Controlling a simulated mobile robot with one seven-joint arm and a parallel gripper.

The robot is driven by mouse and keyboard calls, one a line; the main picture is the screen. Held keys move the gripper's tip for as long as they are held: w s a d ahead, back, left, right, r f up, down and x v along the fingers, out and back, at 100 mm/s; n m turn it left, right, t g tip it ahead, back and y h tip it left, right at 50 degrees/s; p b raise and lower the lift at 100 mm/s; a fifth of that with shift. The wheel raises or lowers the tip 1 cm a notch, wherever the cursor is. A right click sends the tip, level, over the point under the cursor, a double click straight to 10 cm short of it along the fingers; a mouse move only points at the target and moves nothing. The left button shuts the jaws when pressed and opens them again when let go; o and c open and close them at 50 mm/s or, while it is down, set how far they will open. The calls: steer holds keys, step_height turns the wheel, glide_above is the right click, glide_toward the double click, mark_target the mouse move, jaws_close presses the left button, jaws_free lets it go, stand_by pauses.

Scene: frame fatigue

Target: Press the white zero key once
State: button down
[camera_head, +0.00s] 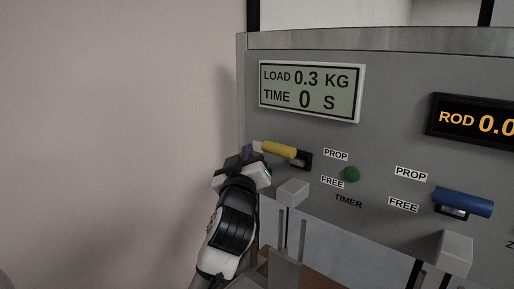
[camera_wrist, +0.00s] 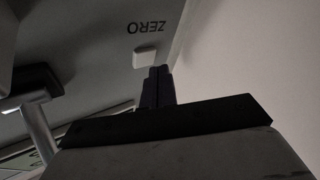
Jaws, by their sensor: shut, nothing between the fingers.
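The white zero key (camera_wrist: 145,57) is a small pale block on the grey panel in the wrist view, beside the upside-down word ZERO (camera_wrist: 147,27). My gripper (camera_wrist: 159,72) is shut and empty. Its dark fingertips appear just below and right of the key in that view, close to it; I cannot tell whether they touch. In the head view my gripper (camera_head: 252,153) is at the panel's left side, beside the yellow lever (camera_head: 278,150). The key cannot be made out there. The load display (camera_head: 311,91) reads LOAD 0.3 KG, TIME 0 S.
The grey panel (camera_head: 400,75) also carries a green button (camera_head: 351,174), a blue lever (camera_head: 463,202) and a dark ROD display (camera_head: 478,121). Grey blocks (camera_head: 293,192) and (camera_head: 454,253) stand out below the levers. A bare wall (camera_head: 120,120) is left of the panel.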

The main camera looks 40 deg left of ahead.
steer(key=shift+w, duration=0.45)
steer(key=shift+w, duration=0.35)
stand_by(0.6)
steer(key=shift+s, duration=0.8)
steer(key=s, duration=0.5)
steer(key=shift+a+b, duration=0.2)
steer(key=shift+b, duration=0.2)
stand_by(0.8)
